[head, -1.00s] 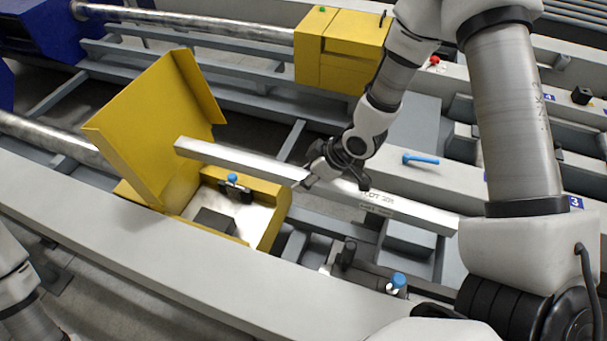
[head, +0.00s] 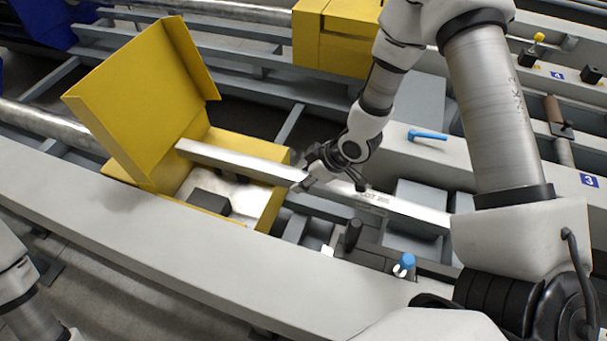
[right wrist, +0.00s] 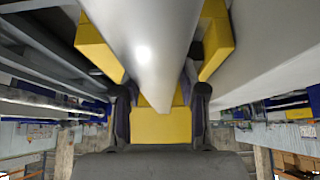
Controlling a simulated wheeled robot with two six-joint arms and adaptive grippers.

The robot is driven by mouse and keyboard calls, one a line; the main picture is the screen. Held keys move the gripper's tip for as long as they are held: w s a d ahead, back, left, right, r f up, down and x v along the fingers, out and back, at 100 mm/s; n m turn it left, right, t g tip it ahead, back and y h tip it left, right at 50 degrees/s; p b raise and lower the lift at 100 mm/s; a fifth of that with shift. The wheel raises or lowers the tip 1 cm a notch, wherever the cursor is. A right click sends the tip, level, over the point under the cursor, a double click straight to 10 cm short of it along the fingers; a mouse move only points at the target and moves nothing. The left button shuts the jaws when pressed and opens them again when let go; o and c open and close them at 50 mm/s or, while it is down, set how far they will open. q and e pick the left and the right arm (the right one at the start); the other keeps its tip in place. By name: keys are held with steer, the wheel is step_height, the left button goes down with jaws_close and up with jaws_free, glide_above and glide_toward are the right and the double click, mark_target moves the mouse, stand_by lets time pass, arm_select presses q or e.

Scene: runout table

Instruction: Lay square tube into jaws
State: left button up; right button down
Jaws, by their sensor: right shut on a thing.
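The square tube (head: 240,162) is a long, silvery bar with dark lettering near its right part. My right gripper (head: 318,182) is shut on the tube near its middle. In the right wrist view the tube (right wrist: 150,50) runs away between the fingers (right wrist: 162,118). Its left end is over the open yellow box (head: 262,215), which holds a dark block (head: 210,202). A black upright piece (head: 352,236) and a blue-topped knob (head: 404,262) stand below the tube to the right. Whether the tube touches any jaw is hidden. My left gripper is out of view.
The box's yellow lid (head: 140,105) stands raised to the left of the tube's end. A grey beam (head: 200,255) runs along the front. A blue lever (head: 428,135) lies on the rail behind. Another yellow housing (head: 335,40) stands at the back.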

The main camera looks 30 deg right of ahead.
mark_target(329, 195)
step_height(329, 195, down, 14)
steer(key=b, duration=0.8)
steer(key=shift+r+b, duration=0.25)
steer(key=shift+b, duration=0.1)
steer(key=c, duration=0.6)
jaws_free()
steer(key=v, duration=1.1)
steer(key=shift+s+d+r, duration=0.1)
steer(key=shift+s+r, duration=0.15)
steer(key=shift+r, duration=0.2)
